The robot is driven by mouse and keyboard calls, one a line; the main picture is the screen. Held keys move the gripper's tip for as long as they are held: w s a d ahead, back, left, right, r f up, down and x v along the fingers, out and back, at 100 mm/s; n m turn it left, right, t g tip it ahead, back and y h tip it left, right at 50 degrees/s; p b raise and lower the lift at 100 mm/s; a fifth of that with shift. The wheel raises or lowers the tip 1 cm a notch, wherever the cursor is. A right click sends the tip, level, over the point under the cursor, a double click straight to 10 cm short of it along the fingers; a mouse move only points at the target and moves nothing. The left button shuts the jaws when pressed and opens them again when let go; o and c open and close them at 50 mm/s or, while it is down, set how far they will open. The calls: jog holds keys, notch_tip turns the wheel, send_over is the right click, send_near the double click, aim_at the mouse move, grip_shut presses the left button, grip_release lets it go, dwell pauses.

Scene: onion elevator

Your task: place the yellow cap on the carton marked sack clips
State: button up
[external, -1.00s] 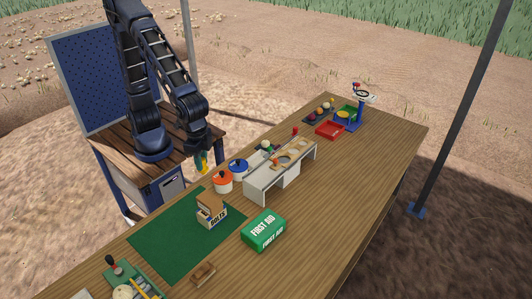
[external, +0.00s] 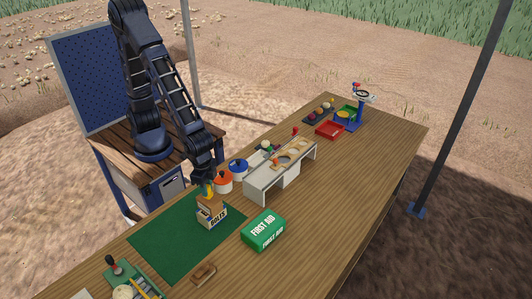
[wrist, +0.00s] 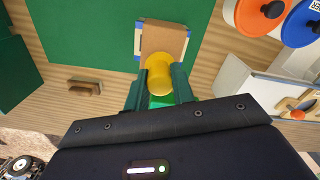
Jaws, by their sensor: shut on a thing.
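My gripper (wrist: 160,75) is shut on the yellow cap (wrist: 160,84), which sits between its green fingertips in the wrist view. In the external view the yellow cap (external: 208,189) shows as a small patch below my wrist. A cardboard carton (external: 211,215) stands on the green mat, and its visible lettering looks like "BOLTS". I see no lettering for sack clips. The gripper and cap are right above the carton's top. The carton's brown top (wrist: 165,40) shows just beyond the cap in the wrist view. I cannot tell whether cap and carton touch.
The green mat (external: 160,240) lies around the carton. Orange (external: 223,184) and blue-lidded (external: 238,168) pots stand close behind it. A green first aid box (external: 263,231) is to the right, and a small brown block (external: 203,274) in front. A white rack (external: 264,187) stands farther right.

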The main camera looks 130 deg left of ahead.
jog(key=shift+f, duration=0.15)
jog(key=o, duration=1)
jog(key=shift+c, duration=0.2)
notch_tip(320, 180, up, 12)
jog(key=s+a+r+m+t, duration=0.1)
jog(key=s+a+r, duration=0.2)
jog(key=s+r, duration=0.3)
jog(key=s+a+r+m+t, duration=0.1)
jog(key=s+a+r, duration=0.3)
jog(key=s, duration=0.5)
jog(key=s+a+r+m+t, duration=0.1)
jog(key=s+a+m+t, duration=0.1)
jog(key=s, duration=1.3)
jog(key=shift+r+m+t, duration=0.3)
